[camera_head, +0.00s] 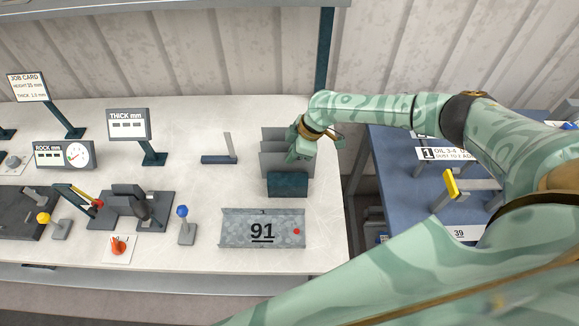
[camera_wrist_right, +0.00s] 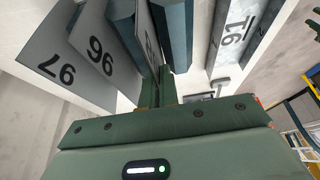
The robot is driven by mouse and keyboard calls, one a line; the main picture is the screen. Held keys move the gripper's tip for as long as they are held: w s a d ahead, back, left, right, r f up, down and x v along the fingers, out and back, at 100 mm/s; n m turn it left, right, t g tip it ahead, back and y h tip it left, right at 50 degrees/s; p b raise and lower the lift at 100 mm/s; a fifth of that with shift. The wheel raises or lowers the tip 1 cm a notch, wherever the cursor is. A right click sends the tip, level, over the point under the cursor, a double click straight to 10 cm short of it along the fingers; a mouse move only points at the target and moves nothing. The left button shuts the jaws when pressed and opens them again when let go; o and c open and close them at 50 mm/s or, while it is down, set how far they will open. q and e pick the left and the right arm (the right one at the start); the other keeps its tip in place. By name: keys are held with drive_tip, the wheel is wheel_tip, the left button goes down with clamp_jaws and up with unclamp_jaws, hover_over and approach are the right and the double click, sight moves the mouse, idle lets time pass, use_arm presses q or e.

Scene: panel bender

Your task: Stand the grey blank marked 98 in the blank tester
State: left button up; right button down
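My right gripper (camera_head: 303,150) is at the rack (camera_head: 288,184) of upright grey blanks on the right of the bench. In the right wrist view, its fingers (camera_wrist_right: 158,92) are close together on the edge of one grey blank (camera_wrist_right: 148,42); that blank's marking is mostly hidden and I cannot read it. Beside it stand blanks that read like 96 (camera_wrist_right: 93,50) and 97 (camera_wrist_right: 48,60). No label names the blank tester; a dark base with an upright plate (camera_head: 220,158) stands left of the rack. My left gripper is not in view.
A grey tray-like plate marked 91 (camera_head: 262,231) lies in front of the rack. THICK mm (camera_head: 129,125) and ROCK mm (camera_head: 64,155) displays, a blue-knobbed lever (camera_head: 184,225) and dark fixtures stand to the left. A blue table (camera_head: 400,190) is at right, across a gap.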

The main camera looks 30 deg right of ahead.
drive_tip(key=shift+r+p, duration=4.35)
drive_tip(key=shift+r, duration=0.4)
